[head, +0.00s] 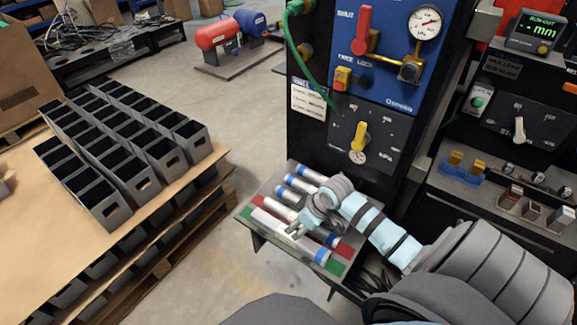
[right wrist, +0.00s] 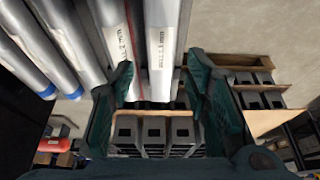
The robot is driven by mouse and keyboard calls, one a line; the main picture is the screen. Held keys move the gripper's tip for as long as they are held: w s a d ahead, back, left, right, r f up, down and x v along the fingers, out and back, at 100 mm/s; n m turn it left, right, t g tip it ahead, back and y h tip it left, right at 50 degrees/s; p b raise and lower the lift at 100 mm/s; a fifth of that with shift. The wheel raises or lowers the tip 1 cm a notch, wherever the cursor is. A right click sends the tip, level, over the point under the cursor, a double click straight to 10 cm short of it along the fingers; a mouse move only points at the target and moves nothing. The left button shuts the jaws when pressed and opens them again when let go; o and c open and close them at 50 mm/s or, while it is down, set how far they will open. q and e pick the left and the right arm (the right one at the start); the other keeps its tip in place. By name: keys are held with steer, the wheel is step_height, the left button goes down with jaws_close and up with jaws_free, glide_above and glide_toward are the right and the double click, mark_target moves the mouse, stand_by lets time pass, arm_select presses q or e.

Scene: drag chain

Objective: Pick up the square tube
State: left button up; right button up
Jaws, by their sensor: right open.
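My right gripper (head: 294,232) is over the small rack in front of the machine, well to the right of the tubes. In the right wrist view the gripper (right wrist: 160,88) has its two dark green fingers spread apart, and I see nothing held. Whether the fingers touch the rack's bars is unclear. My left gripper is not in view.
Bare floor (head: 225,120) lies between pallet and machine. A red tank (head: 217,33) stands farther back.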

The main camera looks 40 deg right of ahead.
mark_target(291, 234)
steer(key=b+x, duration=0.1)
steer(key=x, duration=0.2)
steer(key=b+x, duration=0.1)
steer(key=x, duration=0.2)
steer(key=b+x, duration=0.1)
steer(key=x, duration=0.2)
steer(key=shift+s+f, duration=0.1)
steer(key=shift+s, duration=0.2)
jaws_close()
